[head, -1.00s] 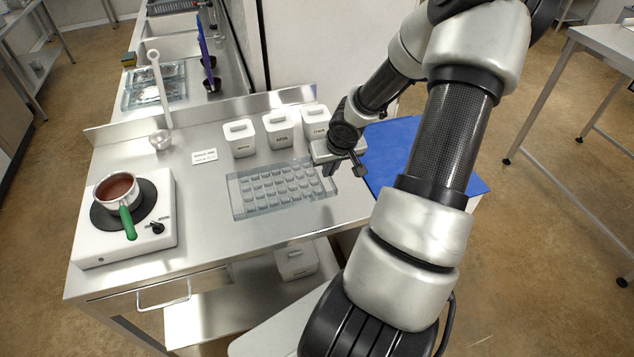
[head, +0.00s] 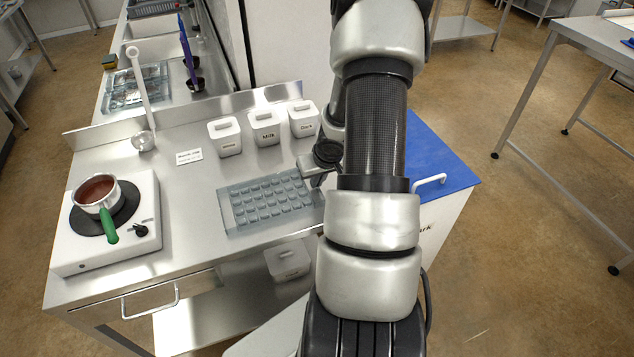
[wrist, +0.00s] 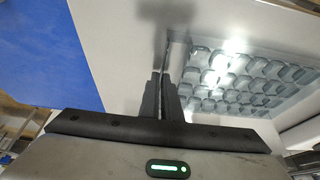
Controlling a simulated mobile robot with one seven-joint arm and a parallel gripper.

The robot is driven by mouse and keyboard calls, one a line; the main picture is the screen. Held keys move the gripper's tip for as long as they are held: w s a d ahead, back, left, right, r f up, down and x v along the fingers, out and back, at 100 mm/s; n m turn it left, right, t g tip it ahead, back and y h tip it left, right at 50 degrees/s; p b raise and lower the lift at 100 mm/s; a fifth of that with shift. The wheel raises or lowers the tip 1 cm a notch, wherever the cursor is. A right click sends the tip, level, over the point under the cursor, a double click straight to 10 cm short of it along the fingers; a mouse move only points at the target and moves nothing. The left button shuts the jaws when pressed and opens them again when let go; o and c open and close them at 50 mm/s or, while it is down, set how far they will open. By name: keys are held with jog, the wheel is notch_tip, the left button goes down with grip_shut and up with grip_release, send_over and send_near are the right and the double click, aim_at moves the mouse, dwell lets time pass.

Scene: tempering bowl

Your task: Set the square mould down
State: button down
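The mould (head: 265,203), a clear tray with rows of square cavities, is level over the steel counter at its front right. It also shows in the wrist view (wrist: 240,83), to the right of the fingers. My gripper (head: 318,186) is at the mould's right end, partly hidden by my arm in the head view. In the wrist view the two fingers (wrist: 162,85) are close together at the mould's edge and look shut on it. I cannot tell whether the mould's underside touches the counter.
A hot plate (head: 140,190) with a green-handled pan (head: 96,190) stands at the left. White canisters (head: 264,128), a small card (head: 189,156) and a ladle (head: 143,140) are behind the mould. A blue-topped unit (head: 440,160) adjoins at right. The steel counter (head: 185,205) is bare between hot plate and mould.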

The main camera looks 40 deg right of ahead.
jog(key=shift+f, duration=0.15)
jog(key=c, duration=2)
grip_release()
